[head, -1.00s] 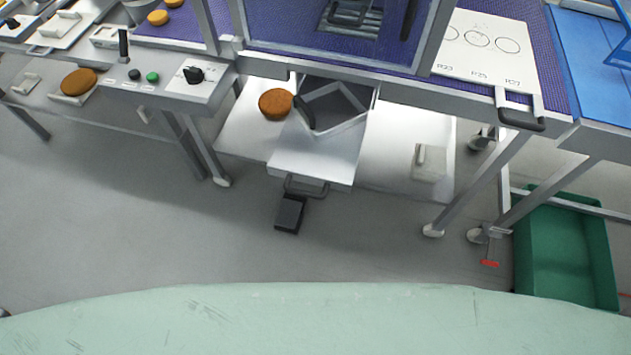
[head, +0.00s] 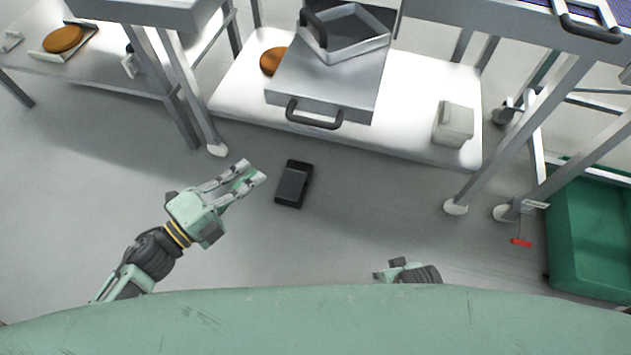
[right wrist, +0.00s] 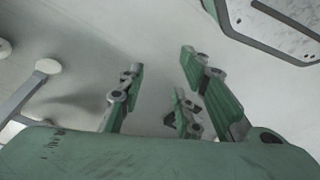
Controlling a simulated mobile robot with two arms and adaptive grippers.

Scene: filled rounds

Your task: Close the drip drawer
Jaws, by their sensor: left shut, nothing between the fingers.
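The drip drawer (head: 325,88) is a silver metal drawer with a black bar handle (head: 314,114) on its front. It stands pulled out over the white lower shelf, with a square metal frame (head: 350,50) at its back. My left gripper (head: 258,175) is shut and empty, to the left of and nearer than the handle, not touching it. My right gripper is only partly seen at the bottom of the head view; its fingers (right wrist: 160,68) stand apart and empty in the right wrist view.
A black pedal-like block (head: 293,184) lies on the floor below the handle. A brown round (head: 272,61) and a pale block (head: 453,124) are on the white shelf (head: 240,90). Table legs stand on both sides. A green bin (head: 590,235) is at right.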

